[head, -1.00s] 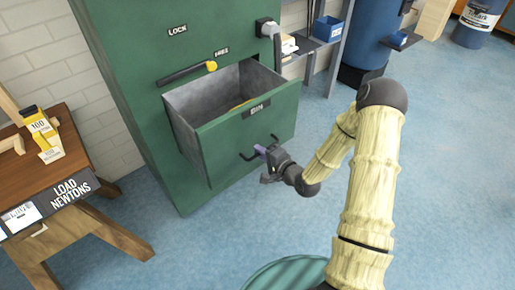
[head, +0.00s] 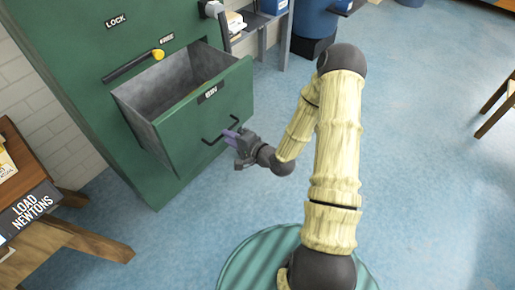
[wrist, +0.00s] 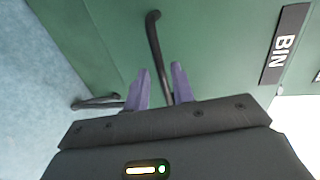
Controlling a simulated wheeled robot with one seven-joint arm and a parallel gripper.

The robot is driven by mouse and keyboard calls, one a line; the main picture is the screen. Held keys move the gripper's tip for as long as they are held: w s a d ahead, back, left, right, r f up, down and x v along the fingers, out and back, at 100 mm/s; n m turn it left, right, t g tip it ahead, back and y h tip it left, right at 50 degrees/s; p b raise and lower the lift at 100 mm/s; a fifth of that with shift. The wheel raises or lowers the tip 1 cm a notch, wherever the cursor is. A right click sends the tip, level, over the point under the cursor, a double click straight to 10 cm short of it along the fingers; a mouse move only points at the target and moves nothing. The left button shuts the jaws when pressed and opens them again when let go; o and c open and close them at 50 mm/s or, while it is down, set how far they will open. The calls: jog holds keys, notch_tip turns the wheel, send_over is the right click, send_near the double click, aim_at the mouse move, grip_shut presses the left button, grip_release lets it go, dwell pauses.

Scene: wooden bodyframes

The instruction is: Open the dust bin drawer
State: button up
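The green dust bin drawer (head: 190,135), labelled BIN, is pulled well out of the green cabinet (head: 62,45). Its grey inside shows from above. The black bar handle (head: 207,141) is on the drawer front. My gripper (head: 231,135) is at this handle. In the wrist view, the two purple fingers of my gripper (wrist: 160,78) are apart, with the handle bar (wrist: 155,45) running between them. Gaps show beside the bar near the fingertips. The drawer front (wrist: 215,45) fills much of that view. The bar's lower part is hidden by the gripper body.
A yellow-tipped lever (head: 130,66) is on the cabinet above the drawer. A wooden table (head: 50,232) with a LOAD NEWTONS sign stands at the left. A blue barrel (head: 316,22) and a shelf (head: 260,20) are at the back. The blue floor (head: 430,180) at the right is mostly clear.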

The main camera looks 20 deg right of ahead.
jog(key=p+v, duration=0.4)
jog(key=v, duration=0.9)
jog(key=shift+s+d+r+p, duration=0.15)
jog(key=shift+s+d+p, duration=0.1)
jog(key=shift+s+p, duration=0.15)
jog(key=shift+w, duration=0.1)
